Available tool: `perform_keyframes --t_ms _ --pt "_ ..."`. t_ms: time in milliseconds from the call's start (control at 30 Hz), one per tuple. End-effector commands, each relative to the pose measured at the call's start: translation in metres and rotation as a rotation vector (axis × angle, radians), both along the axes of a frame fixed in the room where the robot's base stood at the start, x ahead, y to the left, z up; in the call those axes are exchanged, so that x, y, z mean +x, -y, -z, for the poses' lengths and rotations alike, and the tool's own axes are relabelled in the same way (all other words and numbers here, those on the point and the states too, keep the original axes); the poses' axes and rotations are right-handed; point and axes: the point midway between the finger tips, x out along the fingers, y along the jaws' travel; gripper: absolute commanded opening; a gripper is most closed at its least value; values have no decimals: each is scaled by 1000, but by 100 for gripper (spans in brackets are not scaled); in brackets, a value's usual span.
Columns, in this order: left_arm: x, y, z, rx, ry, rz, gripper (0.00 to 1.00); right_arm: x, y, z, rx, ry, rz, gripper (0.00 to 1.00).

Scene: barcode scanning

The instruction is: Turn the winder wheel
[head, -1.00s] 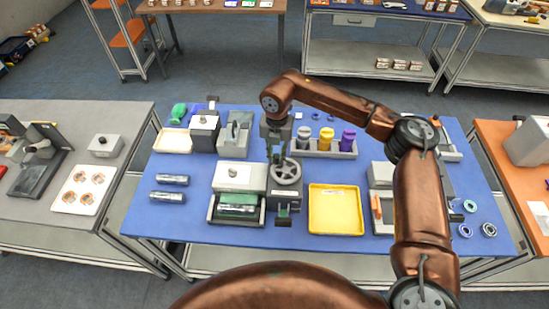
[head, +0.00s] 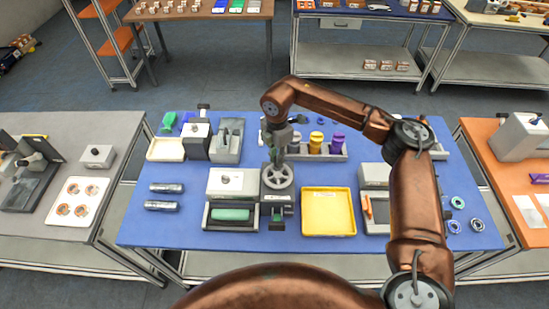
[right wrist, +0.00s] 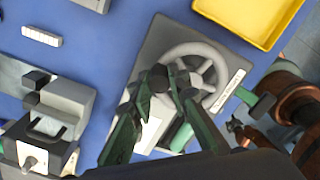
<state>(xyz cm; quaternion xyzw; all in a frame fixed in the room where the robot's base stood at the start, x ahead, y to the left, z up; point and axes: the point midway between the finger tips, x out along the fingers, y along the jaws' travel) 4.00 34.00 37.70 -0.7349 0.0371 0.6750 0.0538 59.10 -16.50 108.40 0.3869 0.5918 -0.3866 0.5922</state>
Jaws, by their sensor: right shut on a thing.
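The grey spoked winder wheel (head: 278,177) lies on a dark grey base at the middle of the blue table. It also shows in the right wrist view (right wrist: 211,54). My right gripper (head: 275,158) reaches down over the wheel's far side. My left gripper is not in view.
A yellow tray (head: 328,212) stands close right of the wheel. Two dark cylinders (head: 166,188) lie at left. A rack with coloured spools (head: 316,143) stands behind. My right arm passes over the table's right side.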

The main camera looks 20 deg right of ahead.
Motion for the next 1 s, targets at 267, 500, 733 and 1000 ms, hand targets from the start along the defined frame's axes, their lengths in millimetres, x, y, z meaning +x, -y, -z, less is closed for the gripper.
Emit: perform_keyframes --t_ms 267,500,733,1000 --pt "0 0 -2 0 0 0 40 -2 3 2 -1 -4 54 0" --pt "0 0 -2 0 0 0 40 -2 3 2 -1 -5 59 0" --pt "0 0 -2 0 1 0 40 -2 3 2 -1 -5 58 21" --pt "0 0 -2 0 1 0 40 -1 3 1 0 -2 58 34"
